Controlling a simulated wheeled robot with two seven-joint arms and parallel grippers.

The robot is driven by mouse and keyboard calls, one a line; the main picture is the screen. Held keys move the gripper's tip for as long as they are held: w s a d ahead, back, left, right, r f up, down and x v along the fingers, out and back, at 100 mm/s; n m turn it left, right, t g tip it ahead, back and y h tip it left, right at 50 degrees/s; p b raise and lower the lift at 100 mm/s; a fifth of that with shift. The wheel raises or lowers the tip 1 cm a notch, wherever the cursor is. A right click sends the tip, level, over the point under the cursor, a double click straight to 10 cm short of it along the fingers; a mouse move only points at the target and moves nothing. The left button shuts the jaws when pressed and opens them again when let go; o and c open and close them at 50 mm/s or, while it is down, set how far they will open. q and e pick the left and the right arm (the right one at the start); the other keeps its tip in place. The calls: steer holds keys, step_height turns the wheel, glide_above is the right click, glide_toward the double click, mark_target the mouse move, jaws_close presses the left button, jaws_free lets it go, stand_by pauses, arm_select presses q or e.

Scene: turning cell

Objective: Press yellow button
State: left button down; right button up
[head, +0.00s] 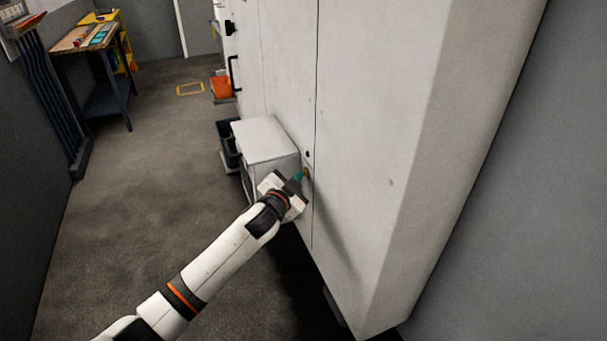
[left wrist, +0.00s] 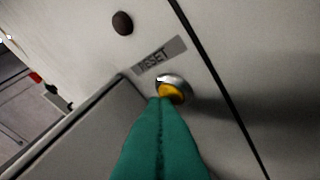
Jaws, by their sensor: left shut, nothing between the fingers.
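The yellow button (left wrist: 171,93) sits in a silver ring on the white machine panel, below a label reading RESET (left wrist: 159,55). In the left wrist view my left gripper (left wrist: 161,101) is shut and empty, its green fingertips overlapping the lower left part of the button. I cannot tell if the tips touch it. In the head view my left gripper (head: 301,176) reaches the side of the tall white machine (head: 385,110), and the button (head: 307,173) shows small at the fingertips. My right gripper is not in view.
A dark round knob (left wrist: 122,23) is above the label. A white box (head: 265,140) juts from the machine beside my gripper. A dark bin (head: 229,143) and an orange container (head: 221,86) stand farther back. A workbench (head: 84,40) is at the far left; open floor lies between.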

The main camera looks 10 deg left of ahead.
arm_select(q)
steer(key=shift+r, duration=0.1)
steer(key=shift+s+a+p, duration=0.4)
steer(key=shift+a+p, duration=0.05)
steer(key=shift+a, duration=0.2)
steer(key=s+a+p, duration=0.1)
steer(key=a, duration=0.1)
steer(key=s+a+p, duration=0.1)
steer(key=a, duration=0.1)
steer(key=shift+s, duration=0.4)
stand_by(0.4)
